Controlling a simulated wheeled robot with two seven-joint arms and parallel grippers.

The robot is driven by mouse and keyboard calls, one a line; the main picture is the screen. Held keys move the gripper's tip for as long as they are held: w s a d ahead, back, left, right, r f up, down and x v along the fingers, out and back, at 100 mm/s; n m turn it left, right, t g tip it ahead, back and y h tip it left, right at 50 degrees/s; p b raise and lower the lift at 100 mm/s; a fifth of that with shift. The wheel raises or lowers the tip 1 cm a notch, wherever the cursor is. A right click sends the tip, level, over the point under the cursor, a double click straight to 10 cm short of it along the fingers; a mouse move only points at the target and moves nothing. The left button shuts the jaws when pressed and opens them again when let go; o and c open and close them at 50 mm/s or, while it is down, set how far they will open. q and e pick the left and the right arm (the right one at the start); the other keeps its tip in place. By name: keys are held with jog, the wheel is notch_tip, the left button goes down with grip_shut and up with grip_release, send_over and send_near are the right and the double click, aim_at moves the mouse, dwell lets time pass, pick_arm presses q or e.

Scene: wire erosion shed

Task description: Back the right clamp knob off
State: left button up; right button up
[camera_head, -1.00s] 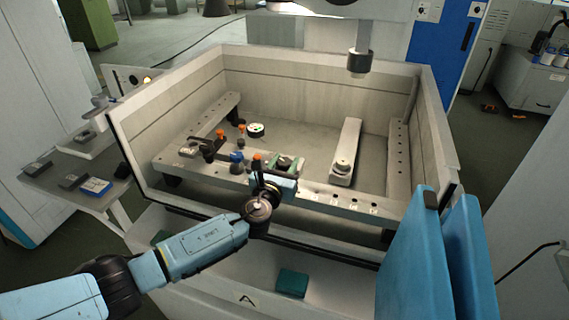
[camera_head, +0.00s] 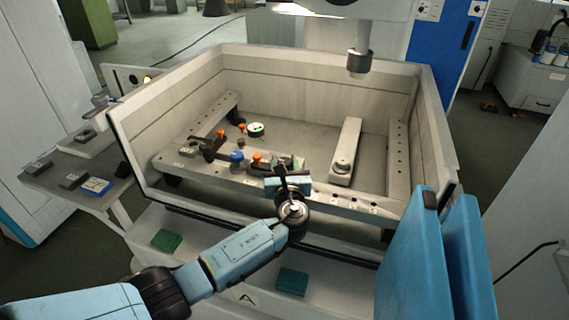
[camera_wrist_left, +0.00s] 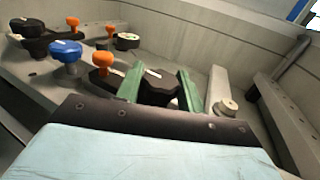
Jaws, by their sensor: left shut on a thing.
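My left gripper (camera_head: 287,163) reaches over the tank's front wall to the front rail (camera_head: 325,195). In the left wrist view its two green fingers (camera_wrist_left: 160,90) are shut on a black knob (camera_wrist_left: 158,86), which sits between them. In the head view the gripper mostly hides this knob. It is the rightmost of the clamp knobs on the front rail. An orange knob (camera_head: 257,158) stands just left of the fingers; it also shows in the left wrist view (camera_wrist_left: 103,59). My right gripper is not in view.
A blue knob (camera_head: 237,156) and more orange knobs (camera_head: 220,133) stand farther left. A pale bar (camera_head: 346,145) lies right of the gripper. The tank's front wall (camera_head: 200,213) runs under my arm. A machine head (camera_head: 359,62) hangs above the tank. Blue panels (camera_head: 410,250) stand front right.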

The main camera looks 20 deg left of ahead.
pick_arm(q)
jog(key=o, duration=1)
jog(key=shift+c, duration=0.2)
jog(key=v, duration=1.3)
jog(key=shift+s, duration=0.2)
jog(key=shift+s+d, duration=0.1)
